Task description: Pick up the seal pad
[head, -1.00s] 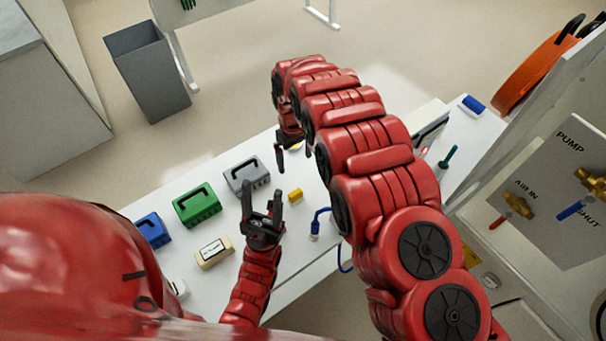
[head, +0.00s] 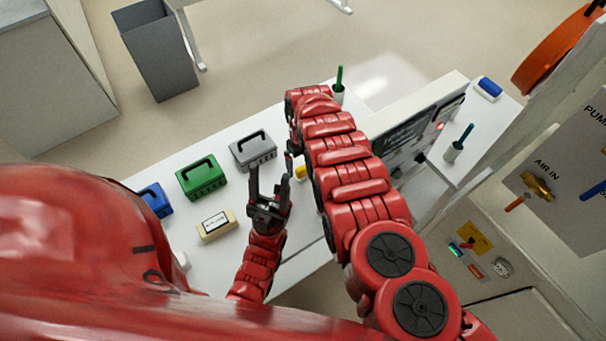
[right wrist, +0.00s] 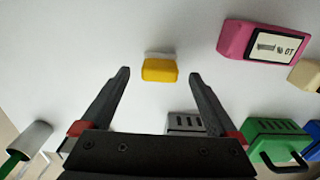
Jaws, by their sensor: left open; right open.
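A small yellow block (head: 300,172), which looks like the seal pad, lies on the white table and is partly hidden by my right arm in the head view. In the right wrist view the yellow block (right wrist: 159,70) lies ahead of my right gripper (right wrist: 160,74), lined up between its two spread fingertips. The right gripper is open and empty; its fingers do not visibly touch the block. My left gripper (head: 270,173) is open and empty, above the table to the left of the yellow block in the head view.
A grey box (head: 253,150), a green box (head: 202,179), a blue box (head: 154,201) and a cream labelled block (head: 217,225) stand on the table. A pink labelled block (right wrist: 264,42) shows in the right wrist view. Green-handled tools (head: 339,86) stand in holders.

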